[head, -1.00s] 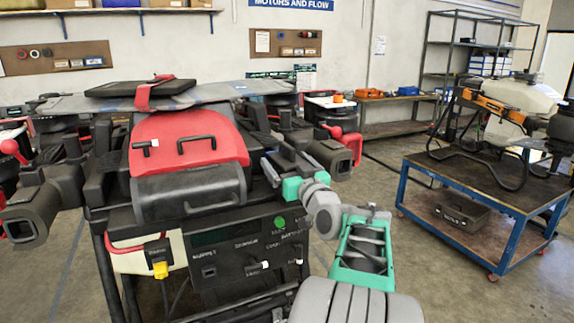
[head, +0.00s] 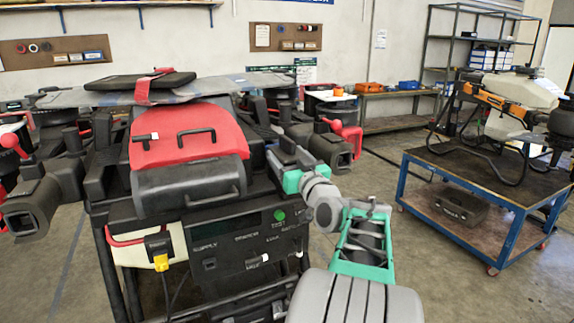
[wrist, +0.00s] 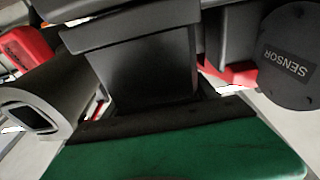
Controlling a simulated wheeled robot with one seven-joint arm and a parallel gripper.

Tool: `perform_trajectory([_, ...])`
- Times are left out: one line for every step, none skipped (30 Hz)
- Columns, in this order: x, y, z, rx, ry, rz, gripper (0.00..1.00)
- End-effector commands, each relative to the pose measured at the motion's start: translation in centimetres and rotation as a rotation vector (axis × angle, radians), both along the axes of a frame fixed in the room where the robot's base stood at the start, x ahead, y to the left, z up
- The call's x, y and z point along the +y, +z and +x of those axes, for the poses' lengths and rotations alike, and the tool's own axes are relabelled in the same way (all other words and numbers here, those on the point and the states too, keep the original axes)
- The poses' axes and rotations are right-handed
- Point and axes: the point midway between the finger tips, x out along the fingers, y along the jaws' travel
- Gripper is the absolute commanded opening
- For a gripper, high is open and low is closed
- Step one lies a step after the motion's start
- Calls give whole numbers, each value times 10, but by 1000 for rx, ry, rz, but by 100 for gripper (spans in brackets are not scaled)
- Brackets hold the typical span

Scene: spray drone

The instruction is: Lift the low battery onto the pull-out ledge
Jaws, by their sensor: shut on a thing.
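A unit with a red top and dark grey front (head: 188,140) stands in the middle of the head view, with black handles; I take it for the battery, but no charge mark is legible. My gripper (head: 283,163) is at its right side, at the end of my grey and green arm. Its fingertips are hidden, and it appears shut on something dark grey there. In the wrist view, a dark grey box (wrist: 145,68) under a wider lip fills the middle, beyond a green surface and dark strip at the bottom. I cannot make out the pull-out ledge.
A black panel (head: 235,245) with switches and a green button is below the red-topped unit. A round black part marked SENSOR (wrist: 287,58) is close at right in the wrist view. A blue-framed cart (head: 403,185) carries a drone at right. Floor shows between.

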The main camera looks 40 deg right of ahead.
Motion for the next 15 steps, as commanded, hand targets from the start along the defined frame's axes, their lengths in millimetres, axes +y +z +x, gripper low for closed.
perform_trajectory([0,0,0,0,1,1,22])
perform_trajectory([0,0,0,0,1,1,19])
perform_trajectory([0,0,0,0,1,1,16])
perform_trajectory([0,0,0,1,1,1,13])
perform_trajectory([0,0,0,1,1,1,11])
perform_trajectory([0,0,0,1,1,1,8])
perform_trajectory([0,0,0,1,1,1,5])
perform_trajectory([0,0,0,1,1,1,3])
perform_trajectory([0,0,0,1,1,1,0])
perform_trajectory([0,0,0,1,1,1,0])
perform_trajectory([0,0,0,1,1,1,0])
perform_trajectory([1,5,0,-7,2,-5,0])
perform_trajectory([1,5,0,-7,2,-5,0])
perform_trajectory([1,4,0,-7,2,-5,0])
perform_trajectory([1,5,0,-7,2,-5,0])
